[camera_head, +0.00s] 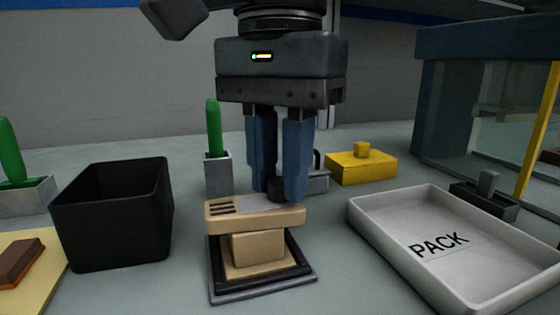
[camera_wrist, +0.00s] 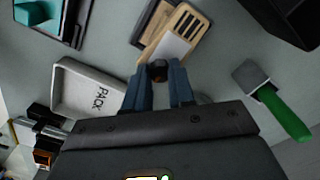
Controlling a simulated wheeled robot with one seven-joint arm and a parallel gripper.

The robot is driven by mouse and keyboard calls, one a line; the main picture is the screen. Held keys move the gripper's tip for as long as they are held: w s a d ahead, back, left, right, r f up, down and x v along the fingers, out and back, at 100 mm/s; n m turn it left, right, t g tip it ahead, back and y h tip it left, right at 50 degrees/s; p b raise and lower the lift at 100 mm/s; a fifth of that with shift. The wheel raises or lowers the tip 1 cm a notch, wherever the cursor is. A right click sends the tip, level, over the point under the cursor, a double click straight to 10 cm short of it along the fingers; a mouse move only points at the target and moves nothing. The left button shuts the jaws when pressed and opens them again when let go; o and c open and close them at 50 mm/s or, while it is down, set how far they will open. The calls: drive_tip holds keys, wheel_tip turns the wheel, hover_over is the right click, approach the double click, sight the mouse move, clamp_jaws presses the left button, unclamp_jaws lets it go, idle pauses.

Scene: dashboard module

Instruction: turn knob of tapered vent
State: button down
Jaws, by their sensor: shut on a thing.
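The tapered vent (camera_head: 240,216) is a tan block with dark slots and a grey top strip. It sits on a dark square fixture (camera_head: 262,286) in the middle of the table. Its black knob (camera_head: 277,186) is at the far end of the top, partly hidden by the fingers. My gripper (camera_head: 281,190) points down with its two blue fingers on either side of the knob, shut on it. The wrist view shows the knob (camera_wrist: 158,70) between the fingertips, with the slotted vent top (camera_wrist: 182,28) beyond.
A black bin (camera_head: 110,215) stands left, and a white PACK tray (camera_head: 390,240) lies right. A green-handled tool in a grey holder (camera_head: 217,174) stands close behind the vent. A yellow block (camera_head: 360,167) and a dark-framed glass enclosure (camera_head: 480,95) are farther back right.

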drive_tip(key=shift+m, duration=0.3)
drive_tip(key=m, duration=0.3)
drive_tip(key=shift+m, duration=0.4)
drive_tip(key=m, duration=0.4)
drive_tip(key=shift+m, duration=0.3)
drive_tip(key=m, duration=0.4)
drive_tip(key=shift+m+b, duration=0.35)
drive_tip(key=shift+m, duration=1.85)
drive_tip(key=c, duration=0.9)
unclamp_jaws()
drive_tip(key=shift+c, duration=0.2)
